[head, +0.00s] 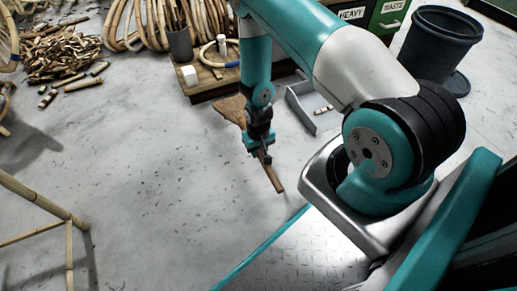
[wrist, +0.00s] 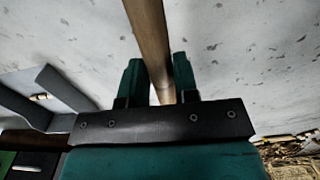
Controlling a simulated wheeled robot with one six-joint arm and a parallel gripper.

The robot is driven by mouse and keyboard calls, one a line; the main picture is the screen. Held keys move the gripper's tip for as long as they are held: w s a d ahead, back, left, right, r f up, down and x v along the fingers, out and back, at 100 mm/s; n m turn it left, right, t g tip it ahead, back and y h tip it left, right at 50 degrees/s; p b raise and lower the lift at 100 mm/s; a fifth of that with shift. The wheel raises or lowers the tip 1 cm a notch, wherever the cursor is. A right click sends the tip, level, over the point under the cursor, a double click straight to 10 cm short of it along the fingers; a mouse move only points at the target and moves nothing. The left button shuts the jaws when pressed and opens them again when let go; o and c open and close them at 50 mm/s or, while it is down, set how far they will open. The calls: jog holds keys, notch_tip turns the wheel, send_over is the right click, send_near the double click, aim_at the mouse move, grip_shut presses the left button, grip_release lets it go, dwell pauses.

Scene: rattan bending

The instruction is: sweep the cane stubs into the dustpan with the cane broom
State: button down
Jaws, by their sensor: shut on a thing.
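My gripper (head: 263,146) is shut on the handle of the cane broom (head: 273,178), above the floor. The broom's tan, fan-shaped head (head: 231,109) is beyond my gripper, and the bare handle end points toward my base. In the wrist view the handle (wrist: 147,35) runs between the two fingers (wrist: 158,78). The grey dustpan (head: 299,105) lies right of the broom head, partly behind my arm. A cane stub (head: 322,109) shows in it. Several other cane stubs (head: 83,84) lie on the floor at upper left.
A heap of cane offcuts (head: 60,50) lies at upper left. Coiled cane and a grey pot (head: 180,45) stand at the back by a low wooden board. A dark bin (head: 440,45) is at upper right. A cane frame (head: 45,207) stands at left. The middle floor is open.

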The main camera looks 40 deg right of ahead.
notch_tip(320, 180, down, 10)
jog(key=b, duration=0.9)
jog(key=shift+f, duration=0.2)
